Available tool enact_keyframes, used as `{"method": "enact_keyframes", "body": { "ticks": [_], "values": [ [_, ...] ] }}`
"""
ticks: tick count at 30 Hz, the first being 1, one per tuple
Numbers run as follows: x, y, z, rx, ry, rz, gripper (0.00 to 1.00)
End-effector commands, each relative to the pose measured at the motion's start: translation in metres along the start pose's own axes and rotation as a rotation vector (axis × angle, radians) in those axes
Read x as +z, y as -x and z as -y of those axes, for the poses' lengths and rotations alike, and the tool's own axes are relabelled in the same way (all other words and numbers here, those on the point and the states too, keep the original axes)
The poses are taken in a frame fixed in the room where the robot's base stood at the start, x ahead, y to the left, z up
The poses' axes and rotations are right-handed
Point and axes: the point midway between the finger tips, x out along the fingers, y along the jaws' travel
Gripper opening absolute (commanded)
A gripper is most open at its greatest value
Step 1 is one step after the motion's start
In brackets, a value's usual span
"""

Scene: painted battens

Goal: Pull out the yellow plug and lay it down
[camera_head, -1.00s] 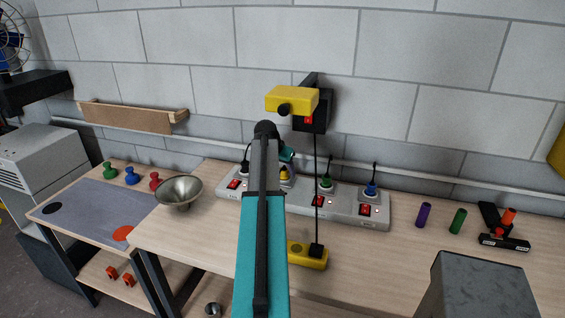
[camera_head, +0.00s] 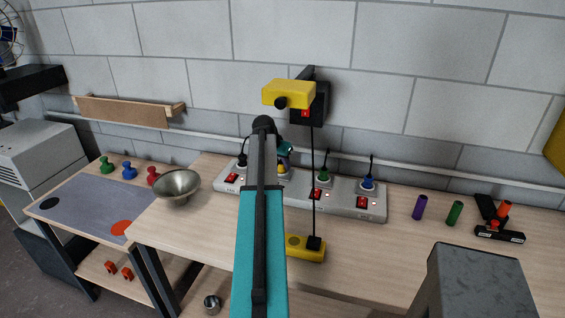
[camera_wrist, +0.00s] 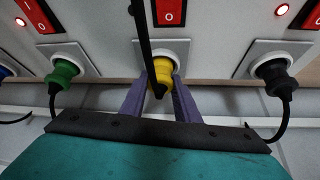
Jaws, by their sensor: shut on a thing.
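The yellow plug (camera_wrist: 160,72) is at its socket in the grey power strip (camera_head: 336,204), between the green plug (camera_wrist: 64,72) and the black plug (camera_wrist: 273,75) in the wrist view. My gripper (camera_wrist: 163,84) is shut on it, one purple finger on each side. A black cable crosses in front of the plug, and I cannot tell whether it is fully seated. In the head view the yellow plug (camera_head: 284,173) shows just right of my arm, which hides part of the strip.
A metal bowl (camera_head: 177,186) stands left of the strip. A yellow box (camera_head: 306,248) with a black cable lies in front. Purple (camera_head: 420,207) and green (camera_head: 454,213) cylinders stand at right. A blue plug (camera_head: 368,182) is in the strip. Bench between is clear.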

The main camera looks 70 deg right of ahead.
Motion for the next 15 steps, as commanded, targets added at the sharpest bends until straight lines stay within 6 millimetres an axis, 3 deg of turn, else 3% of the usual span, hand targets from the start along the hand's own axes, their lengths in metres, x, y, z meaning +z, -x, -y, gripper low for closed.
{"method": "enact_keyframes", "body": {
  "ticks": [15],
  "values": [
    [-0.0048,0.0078,0.0005,-0.001,0.0,-0.001,0.02]
  ]
}}
